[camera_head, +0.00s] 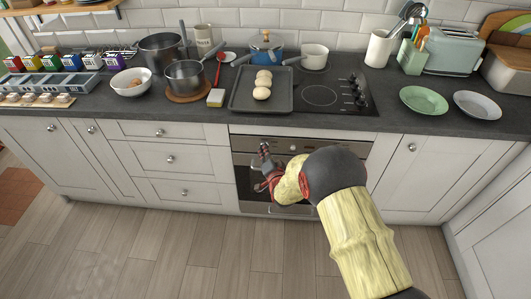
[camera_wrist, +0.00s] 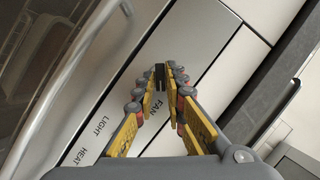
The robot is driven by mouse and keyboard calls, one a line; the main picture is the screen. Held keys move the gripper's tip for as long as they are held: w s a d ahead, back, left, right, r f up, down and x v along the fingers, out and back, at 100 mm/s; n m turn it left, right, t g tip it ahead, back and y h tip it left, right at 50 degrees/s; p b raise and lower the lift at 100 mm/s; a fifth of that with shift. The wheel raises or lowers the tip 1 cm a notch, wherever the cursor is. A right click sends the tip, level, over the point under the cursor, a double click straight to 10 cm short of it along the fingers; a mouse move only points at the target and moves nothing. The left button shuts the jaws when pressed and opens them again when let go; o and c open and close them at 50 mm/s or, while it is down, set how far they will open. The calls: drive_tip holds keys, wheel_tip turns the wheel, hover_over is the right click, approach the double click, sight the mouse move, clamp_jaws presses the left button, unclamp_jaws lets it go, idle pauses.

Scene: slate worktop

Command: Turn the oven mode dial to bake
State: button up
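The oven (camera_head: 243,145) is built in under the hob. In the wrist view its pale metal front panel (camera_wrist: 205,40) carries the words HEAT, LIGHT and FAN; I see no word bake. A small dark knob-like piece (camera_wrist: 160,77) shows beside FAN, probably the mode dial. My gripper (camera_wrist: 161,64) has its two fingers on either side of this piece, with narrow gaps that look clear. I cannot tell whether they touch it. In the head view my gripper (camera_head: 264,152) is at the left part of the oven's panel, and my arm hides part of the oven.
The oven's bar handle (camera_wrist: 88,70) and glass door lie close at the left in the wrist view. Above, the slate worktop (camera_head: 215,120) holds a tray (camera_head: 241,100) with buns, pots and a black hob (camera_head: 335,103). The floor before the drawers is clear.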

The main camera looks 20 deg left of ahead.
clamp_jaws()
idle(0.3)
drive_tip(key=n+h+p, duration=0.1)
drive_tip(key=n+h, duration=0.1)
drive_tip(key=n, duration=0.1)
drive_tip(key=shift+a+r+n+p, duration=0.2)
drive_tip(key=shift+n+p, duration=0.1)
drive_tip(key=shift+p, duration=0.1)
drive_tip(key=n+h+p, duration=0.1)
drive_tip(key=p, duration=0.1)
drive_tip(key=n+h+p, duration=0.1)
drive_tip(key=n, duration=0.1)
drive_tip(key=shift+s+a+h+p, duration=0.1)
drive_tip(key=shift+a+h+p, duration=0.1)
drive_tip(key=shift+h+p, duration=0.15)
drive_tip(key=shift+n, duration=0.3)
drive_tip(key=o, duration=0.5)
unclamp_jaws()
